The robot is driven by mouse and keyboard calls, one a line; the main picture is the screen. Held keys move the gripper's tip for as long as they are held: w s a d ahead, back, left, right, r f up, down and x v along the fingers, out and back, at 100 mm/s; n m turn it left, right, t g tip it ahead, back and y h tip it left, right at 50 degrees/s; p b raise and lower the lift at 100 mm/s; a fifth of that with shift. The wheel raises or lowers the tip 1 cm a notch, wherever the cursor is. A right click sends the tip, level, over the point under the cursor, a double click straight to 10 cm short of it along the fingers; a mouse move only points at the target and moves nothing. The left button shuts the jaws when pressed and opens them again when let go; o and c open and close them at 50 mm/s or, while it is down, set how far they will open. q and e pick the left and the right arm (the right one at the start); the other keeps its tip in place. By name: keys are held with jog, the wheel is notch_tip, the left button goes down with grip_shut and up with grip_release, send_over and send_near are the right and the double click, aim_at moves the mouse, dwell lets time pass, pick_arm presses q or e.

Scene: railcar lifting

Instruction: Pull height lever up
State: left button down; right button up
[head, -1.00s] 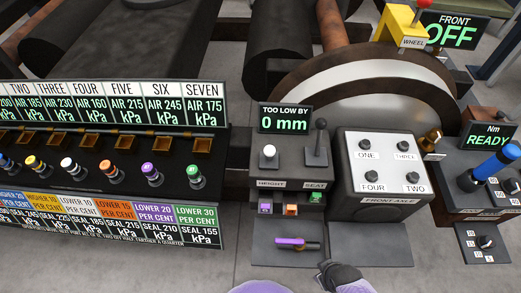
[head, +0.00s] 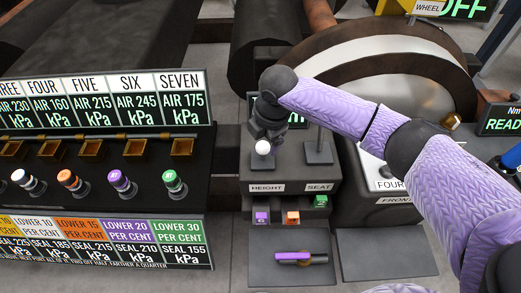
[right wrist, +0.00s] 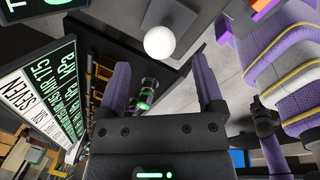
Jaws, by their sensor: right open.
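The height lever has a round white knob (head: 263,147) and stands on the dark box above the HEIGHT label (head: 267,188). In the right wrist view the white knob (right wrist: 159,43) sits just beyond the fingertips, roughly centred between them. My right gripper (right wrist: 160,66) is open and empty, with a finger on each side below the knob. In the head view my right gripper (head: 266,134) is over the lever, its fingers partly hidden by the hand. The readout (head: 297,120) behind it is mostly covered by my arm. My left gripper is out of view.
The SEAT lever (head: 319,148) stands close to the right of the height lever. Small coloured blocks (head: 292,217) sit in slots below, and a purple-handled tool (head: 300,257) lies on the front tray. A gauge rack (head: 105,225) with several coloured knobs is at left.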

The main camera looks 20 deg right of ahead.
aim_at(264, 145)
jog(key=f, duration=0.1)
jog(key=f+b, duration=0.1)
jog(key=f, duration=0.2)
jog(key=shift+w+a+f+b, duration=0.1)
jog(key=shift+w+f+b, duration=0.1)
jog(key=shift+w+b, duration=0.15)
jog(key=shift+w+f, duration=0.1)
jog(key=shift+f, duration=0.35)
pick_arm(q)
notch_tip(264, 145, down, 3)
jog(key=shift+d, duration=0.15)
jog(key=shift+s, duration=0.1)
pick_arm(e)
jog(key=shift+r, duration=0.1)
jog(key=shift+c, duration=0.4)
jog(key=c, duration=0.9)
grip_shut()
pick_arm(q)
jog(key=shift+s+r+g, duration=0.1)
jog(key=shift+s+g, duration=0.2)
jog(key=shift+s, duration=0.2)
